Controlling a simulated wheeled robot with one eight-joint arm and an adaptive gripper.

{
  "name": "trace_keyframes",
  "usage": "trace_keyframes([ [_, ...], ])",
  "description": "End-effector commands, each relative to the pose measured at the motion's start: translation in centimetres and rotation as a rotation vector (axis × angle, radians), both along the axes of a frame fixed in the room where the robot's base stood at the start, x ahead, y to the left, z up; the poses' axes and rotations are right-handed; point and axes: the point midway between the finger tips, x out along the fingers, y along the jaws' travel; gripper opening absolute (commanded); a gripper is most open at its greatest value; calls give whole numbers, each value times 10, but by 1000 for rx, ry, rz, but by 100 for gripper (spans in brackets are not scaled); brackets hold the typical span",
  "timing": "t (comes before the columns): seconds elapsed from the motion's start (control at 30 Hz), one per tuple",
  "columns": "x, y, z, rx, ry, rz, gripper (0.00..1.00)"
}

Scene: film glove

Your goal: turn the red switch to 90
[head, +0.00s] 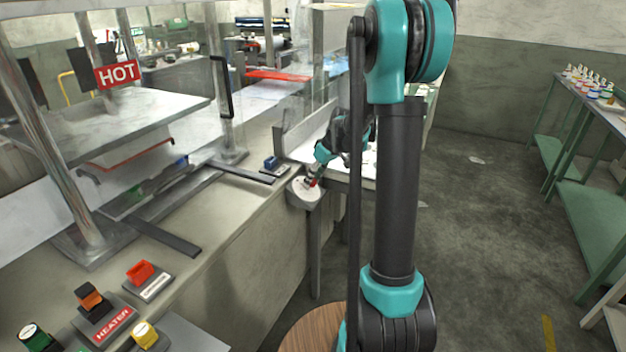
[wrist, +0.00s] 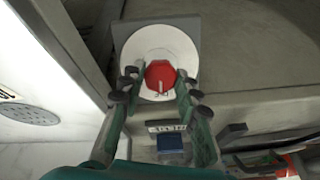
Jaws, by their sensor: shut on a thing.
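The red switch (wrist: 161,74) is a faceted red knob at the middle of a round white dial (wrist: 150,40) in the wrist view. Small marks show on its lower part, but I cannot read the angle. In the head view the white dial (head: 302,196) sits at the counter's front edge, with a bit of the red switch (head: 313,183) showing. My gripper (wrist: 159,80) has a finger on each side of the knob and is shut on it. In the head view my gripper (head: 317,172) hides part of the knob.
A blue switch (head: 271,162) sits close by on the counter; it also shows in the wrist view (wrist: 170,144). A red rocker (head: 140,272) and the heater controls (head: 104,323) are at the near left. Clear panels stand behind the dial. Open floor lies to the right.

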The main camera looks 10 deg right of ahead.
Motion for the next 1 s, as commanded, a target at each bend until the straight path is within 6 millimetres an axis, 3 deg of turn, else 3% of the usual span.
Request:
trace_keyframes([
  [1.0,1,-3,-1,266,366,-783,3],
])
